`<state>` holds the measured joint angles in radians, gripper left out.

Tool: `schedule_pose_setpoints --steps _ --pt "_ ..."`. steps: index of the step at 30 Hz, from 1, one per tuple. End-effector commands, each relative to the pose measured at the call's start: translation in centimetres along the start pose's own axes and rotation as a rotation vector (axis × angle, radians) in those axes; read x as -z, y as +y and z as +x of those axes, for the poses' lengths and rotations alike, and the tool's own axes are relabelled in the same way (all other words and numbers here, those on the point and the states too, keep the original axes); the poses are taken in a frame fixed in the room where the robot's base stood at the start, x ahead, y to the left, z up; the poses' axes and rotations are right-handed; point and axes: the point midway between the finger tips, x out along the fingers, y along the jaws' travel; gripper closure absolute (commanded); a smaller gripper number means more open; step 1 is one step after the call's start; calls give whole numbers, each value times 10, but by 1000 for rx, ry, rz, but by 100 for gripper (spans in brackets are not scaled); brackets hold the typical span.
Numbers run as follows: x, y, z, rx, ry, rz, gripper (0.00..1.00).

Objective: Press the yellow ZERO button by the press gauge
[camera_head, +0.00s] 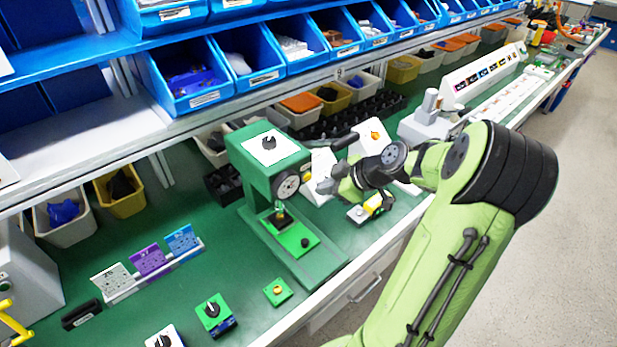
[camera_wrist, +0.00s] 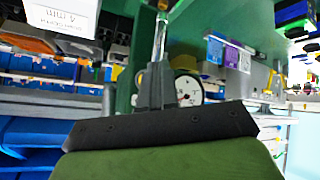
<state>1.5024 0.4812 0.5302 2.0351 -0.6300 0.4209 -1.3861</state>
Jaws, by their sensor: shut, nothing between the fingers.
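The green press (camera_head: 262,160) stands on the green bench with a white plate and black knob on top. My gripper (camera_head: 326,186) is shut and empty, in front of the press and a little right of the gauge. Its dark fingers (camera_wrist: 155,86) point toward the press in the wrist view. I cannot tell whether they touch anything.
A small green box with a yellow button (camera_head: 277,291) sits near the bench's front edge. A white box with an orange knob (camera_head: 374,136) stands behind my gripper. A yellow-topped box (camera_head: 372,205) lies below it. Blue bins (camera_head: 190,80) hang above.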

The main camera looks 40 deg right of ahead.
Motion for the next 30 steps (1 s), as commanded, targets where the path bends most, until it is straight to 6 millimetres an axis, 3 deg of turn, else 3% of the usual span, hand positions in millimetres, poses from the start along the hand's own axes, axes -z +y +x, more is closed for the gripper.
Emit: schedule_pose_setpoints --steps 6,30 --pt "6 6 10 0 0 1 100" --pt "6 6 10 0 0 2 100"
